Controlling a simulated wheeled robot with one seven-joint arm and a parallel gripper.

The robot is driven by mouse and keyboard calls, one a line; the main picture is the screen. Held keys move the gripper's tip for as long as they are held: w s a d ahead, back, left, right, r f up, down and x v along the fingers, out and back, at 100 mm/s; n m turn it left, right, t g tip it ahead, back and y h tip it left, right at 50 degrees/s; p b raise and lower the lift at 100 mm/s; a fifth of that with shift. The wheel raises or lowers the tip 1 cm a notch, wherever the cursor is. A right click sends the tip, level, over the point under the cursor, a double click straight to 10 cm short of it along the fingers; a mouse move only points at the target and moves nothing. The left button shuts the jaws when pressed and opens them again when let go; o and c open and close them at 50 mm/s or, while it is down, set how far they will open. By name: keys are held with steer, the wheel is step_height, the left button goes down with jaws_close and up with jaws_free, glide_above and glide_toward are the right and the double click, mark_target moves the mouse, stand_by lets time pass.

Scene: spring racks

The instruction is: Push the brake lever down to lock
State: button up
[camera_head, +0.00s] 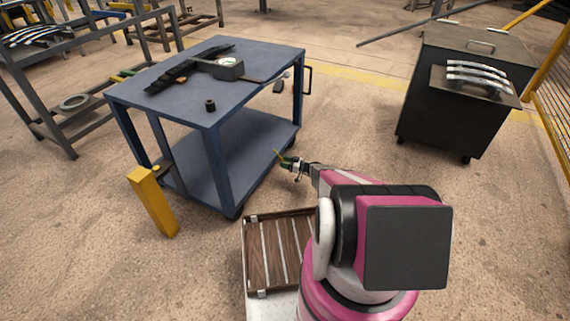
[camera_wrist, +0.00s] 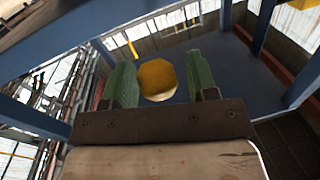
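The blue two-level cart (camera_head: 218,121) stands left of my arm. A short rod with a small grey knob (camera_head: 286,74) sticks out at its far right corner, near a dark handle (camera_head: 308,79). I cannot tell for certain which part is the brake lever. My gripper (camera_head: 286,161) is low beside the cart's right side, near the lower shelf. In the wrist view, its green fingers (camera_wrist: 160,82) are apart. A round yellow thing (camera_wrist: 157,80) shows between them, against the blue cart parts (camera_wrist: 240,70); whether it touches a finger is unclear.
A yellow post (camera_head: 152,203) stands at the cart's front left. A wooden slatted crate (camera_head: 247,255) is beside my base. A black cabinet (camera_head: 445,115) stands at right. A gauge tool (camera_head: 229,69) and a small dark cylinder (camera_head: 210,105) rest on the cart top. Open floor separates cart and cabinet.

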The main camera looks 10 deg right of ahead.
steer(key=shift+d, duration=0.1)
steer(key=v, duration=1)
steer(key=shift+s+d, duration=0.2)
steer(key=shift+d, duration=0.1)
steer(key=shift+f, duration=0.1)
steer(key=s+a+r+m+g+h, duration=0.2)
steer(key=s+a+r+g+h, duration=0.15)
steer(key=s+a+r, duration=0.45)
steer(key=s+a+r+m+g+h, duration=0.1)
steer(key=s+a+r+g+h, duration=0.15)
steer(key=s+r+g, duration=0.6)
steer(key=s+r+m+t+h, duration=0.2)
steer(key=s+r+m+h, duration=0.2)
steer(key=s+r, duration=0.3)
steer(key=s+r+m+t+h, duration=0.1)
steer(key=s+r+m+h, duration=0.2)
steer(key=r, duration=1.1)
steer(key=s+h, duration=0.2)
steer(key=s, duration=0.3)
steer(key=shift+s+d+r+m+t+h, duration=0.25)
steer(key=shift+r+m+t+h, duration=0.1)
steer(key=shift+m+t+h, duration=0.05)
